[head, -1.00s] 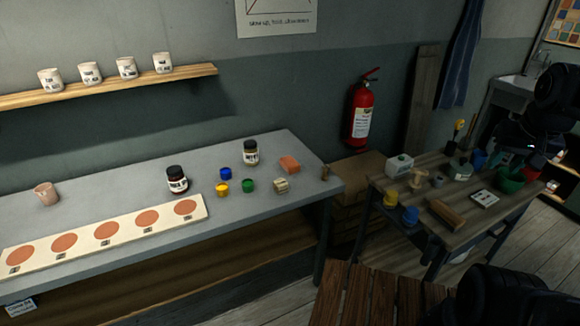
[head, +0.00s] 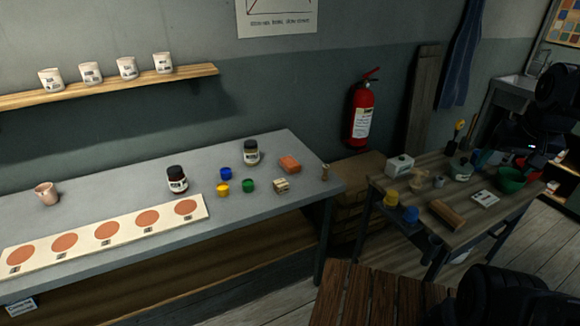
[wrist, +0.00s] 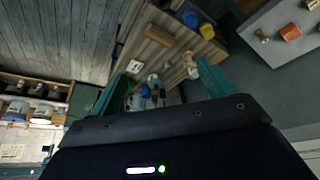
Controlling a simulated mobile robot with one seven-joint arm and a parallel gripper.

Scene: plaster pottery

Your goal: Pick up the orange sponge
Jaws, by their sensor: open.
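The orange sponge (head: 289,164) is a small block lying on the grey table, near its back right corner. It also shows in the wrist view (wrist: 290,32), at the upper right on the grey tabletop. My gripper (wrist: 160,72) is open, its two teal fingers spread wide with nothing held between them. It is above the wooden side table, well to the right of the sponge in the head view and apart from it.
Several paint pots stand nearby. A fire extinguisher (head: 361,115) hangs behind.

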